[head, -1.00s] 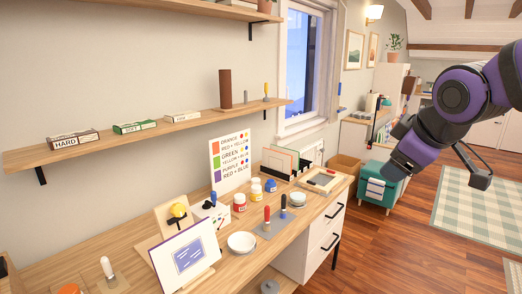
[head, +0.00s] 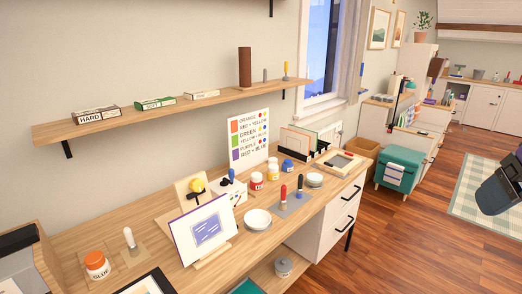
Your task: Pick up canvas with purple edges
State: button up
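A white canvas with purple edges (head: 182,243) leans on a small wooden stand on the long desk, in the head view's lower middle. My gripper (head: 500,190) is a dark shape at the right picture edge, partly cut off, over the floor and rug and far from the canvas. Its fingers cannot be made out clearly, and I see nothing held in it.
The desk (head: 75,243) also bears a glue jar (head: 96,265), a white bowl (head: 257,219), paint jars and a colour chart (head: 249,147). A picture with a yellow shape (head: 186,198) stands behind the canvas. A shelf (head: 130,117) hangs above. Wooden floor (head: 400,235) is free at right.

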aim_at(195, 233)
jog(key=i+l+u, duration=0.2)
jog(key=i+l, duration=0.2)
jog(key=l, duration=0.25)
jog(key=i+l+u, duration=0.15)
jog(key=l, duration=0.2)
jog(key=i+l+u, duration=0.1)
jog(key=l, duration=0.25)
jog(key=i+l+u, duration=0.1)
jog(key=i+l, duration=0.15)
jog(key=l, duration=0.15)
jog(key=i+l+u, duration=0.1)
jog(key=l, duration=0.25)
jog(key=u, duration=1.05)
jog(key=i+j+u, duration=0.25)
jog(key=i, duration=0.2)
jog(key=i+j+u, duration=0.25)
jog(key=i, duration=0.25)
